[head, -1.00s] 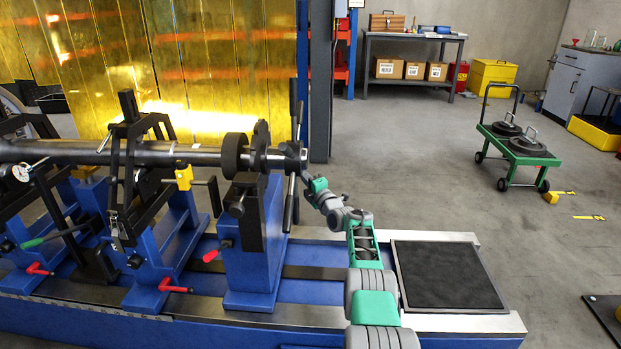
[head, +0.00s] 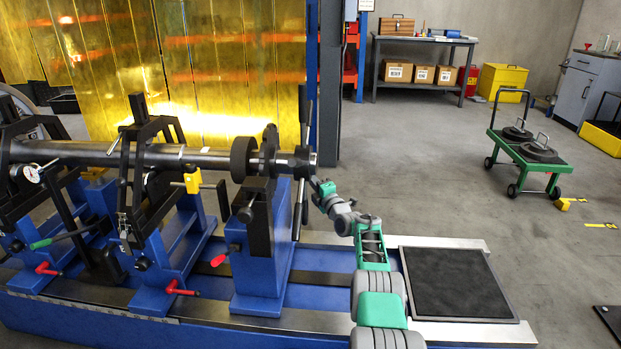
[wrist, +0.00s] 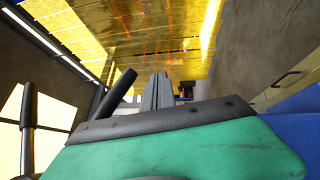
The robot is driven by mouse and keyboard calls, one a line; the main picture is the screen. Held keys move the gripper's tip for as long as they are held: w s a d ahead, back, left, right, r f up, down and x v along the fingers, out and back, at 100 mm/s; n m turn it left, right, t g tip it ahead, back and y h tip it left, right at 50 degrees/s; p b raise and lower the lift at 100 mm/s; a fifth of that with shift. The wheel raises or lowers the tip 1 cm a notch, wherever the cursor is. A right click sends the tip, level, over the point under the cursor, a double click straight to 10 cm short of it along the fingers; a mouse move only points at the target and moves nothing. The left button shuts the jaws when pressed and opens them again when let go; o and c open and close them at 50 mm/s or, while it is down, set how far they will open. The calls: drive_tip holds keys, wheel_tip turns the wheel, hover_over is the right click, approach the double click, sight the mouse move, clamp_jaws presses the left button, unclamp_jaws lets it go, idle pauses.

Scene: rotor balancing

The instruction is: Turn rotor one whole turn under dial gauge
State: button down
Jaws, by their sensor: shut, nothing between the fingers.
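The rotor is a long grey steel shaft (head: 200,156) lying level in the blue stands. At its right end is a dark hub with bar spokes (head: 304,110), one pointing up and one down. The white-faced dial gauge (head: 32,173) stands at the shaft's far left; its reading is too small to tell. My gripper (head: 316,184) is just right of and below the hub, with its tips hard to make out there. In the wrist view its grey fingers (wrist: 157,91) are together and empty. A dark rod (wrist: 123,86) shows beside them; contact cannot be told.
Blue stands with red handles (head: 180,289) hold the shaft over the blue bed. A black mat (head: 455,284) lies on the bed's right end. A green trolley (head: 525,160) stands on open floor at right. Yellow curtains (head: 90,70) hang behind.

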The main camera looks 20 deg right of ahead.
drive_tip(key=s+d+f+p, duration=0.1)
drive_tip(key=s+d+f, duration=0.1)
drive_tip(key=s+f, duration=0.5)
wheel_tip(320, 180, down, 3)
drive_tip(key=shift+r, duration=0.1)
